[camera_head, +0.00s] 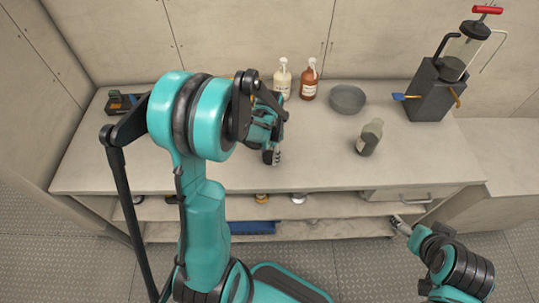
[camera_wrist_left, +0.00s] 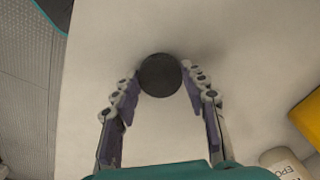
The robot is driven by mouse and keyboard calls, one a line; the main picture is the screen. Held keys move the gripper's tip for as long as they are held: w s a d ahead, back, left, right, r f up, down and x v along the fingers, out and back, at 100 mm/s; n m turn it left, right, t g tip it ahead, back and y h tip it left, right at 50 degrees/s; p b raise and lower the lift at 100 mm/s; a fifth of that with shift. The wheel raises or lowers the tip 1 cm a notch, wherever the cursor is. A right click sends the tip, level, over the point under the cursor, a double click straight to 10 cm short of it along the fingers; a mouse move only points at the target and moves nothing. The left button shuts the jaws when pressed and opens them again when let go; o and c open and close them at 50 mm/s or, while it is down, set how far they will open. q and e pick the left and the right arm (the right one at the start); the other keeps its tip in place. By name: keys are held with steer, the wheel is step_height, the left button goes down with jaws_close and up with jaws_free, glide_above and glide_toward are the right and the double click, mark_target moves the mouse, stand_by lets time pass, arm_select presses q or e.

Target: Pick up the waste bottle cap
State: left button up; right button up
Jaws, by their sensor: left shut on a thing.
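The waste bottle cap (camera_wrist_left: 159,75) is a dark round disc in the left wrist view, between the fingertips of my left gripper (camera_wrist_left: 160,88). My left gripper is shut on it over the pale bench top; I cannot tell whether the cap touches the surface. In the head view the left gripper (camera_head: 273,157) is over the middle of the bench, fingers pointing down, and the cap is hidden there. My right gripper (camera_head: 399,223) is in front of the bench, low at the right, too small to judge its fingers.
On the bench (camera_head: 330,178) stand a white bottle (camera_head: 282,79), a brown bottle (camera_head: 309,80), a grey bowl (camera_head: 347,98), a grey-green bottle (camera_head: 370,138) and a dark device with a red handle (camera_head: 437,92). A blue tray (camera_head: 252,227) is on the lower shelf. The right-front bench is clear.

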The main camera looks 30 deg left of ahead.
mark_target(269, 156)
arm_select(q)
steer(key=shift+r, duration=0.6)
step_height(269, 156, up, 3)
steer(key=shift+p, duration=0.9)
steer(key=w+d+r+p, duration=0.2)
steer(key=w+d+r, duration=0.4)
steer(key=w+d, duration=0.2)
steer(key=shift+w+r, duration=0.35)
